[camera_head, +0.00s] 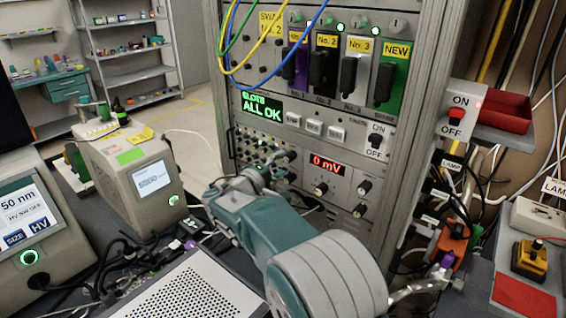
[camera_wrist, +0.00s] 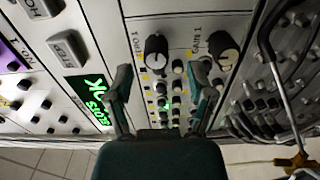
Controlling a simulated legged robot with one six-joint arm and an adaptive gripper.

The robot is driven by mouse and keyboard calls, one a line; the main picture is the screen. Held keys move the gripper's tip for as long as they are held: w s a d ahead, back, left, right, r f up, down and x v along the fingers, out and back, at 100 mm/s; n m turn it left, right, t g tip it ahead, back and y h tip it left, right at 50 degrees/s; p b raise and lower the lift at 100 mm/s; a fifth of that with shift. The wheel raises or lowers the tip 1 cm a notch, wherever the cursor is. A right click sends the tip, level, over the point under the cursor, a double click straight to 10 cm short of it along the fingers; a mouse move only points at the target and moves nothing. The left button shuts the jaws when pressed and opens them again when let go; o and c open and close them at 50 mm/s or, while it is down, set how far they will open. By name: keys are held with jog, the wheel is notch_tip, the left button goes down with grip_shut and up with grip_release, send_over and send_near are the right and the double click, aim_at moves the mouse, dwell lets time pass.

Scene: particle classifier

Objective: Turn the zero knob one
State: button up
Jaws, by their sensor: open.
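Two black knobs with white pointer marks sit side by side on a white panel in the wrist view. The left one (camera_wrist: 156,50) has a label that seems to read ZERO 1, so I take it as the zero knob one. The right one (camera_wrist: 222,47) has a label that looks like GAIN 1. My gripper (camera_wrist: 163,92) is open and empty, its two fingers apart below the knobs. The zero knob lies beyond the fingers, between their lines. In the head view, my gripper (camera_head: 256,176) is in front of the rack and hides part of the panel.
Small connectors (camera_wrist: 165,95) fill the panel between my fingers. Cables (camera_wrist: 285,90) hang at the right of the wrist view. In the head view, the green slots display (camera_head: 262,108) and a 0 mV readout (camera_head: 327,166) sit on the rack, with loose cables above.

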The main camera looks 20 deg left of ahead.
jog(key=v, duration=1)
jog(key=shift+a, duration=0.1)
jog(key=d+r+m+g+h, duration=0.25)
jog(key=d+m+g, duration=0.55)
jog(key=d, duration=2.3)
jog(key=s+d+f+m+g+y, duration=0.1)
jog(key=s+d+m+g+y, duration=0.1)
jog(key=s+d, duration=0.5)
jog(key=s+d+f+m+g+y, duration=0.1)
jog(key=s+d+m+y, duration=0.3)
jog(key=s, duration=1.1)
jog(key=d+f+y, duration=0.1)
jog(key=d, duration=0.2)
jog(key=shift+d+f+m+g, duration=0.25)
jog(key=shift+f+m+g, duration=0.05)
jog(key=shift+g, duration=0.1)
jog(key=shift+o, duration=0.3)
jog(key=shift+y, duration=0.25)
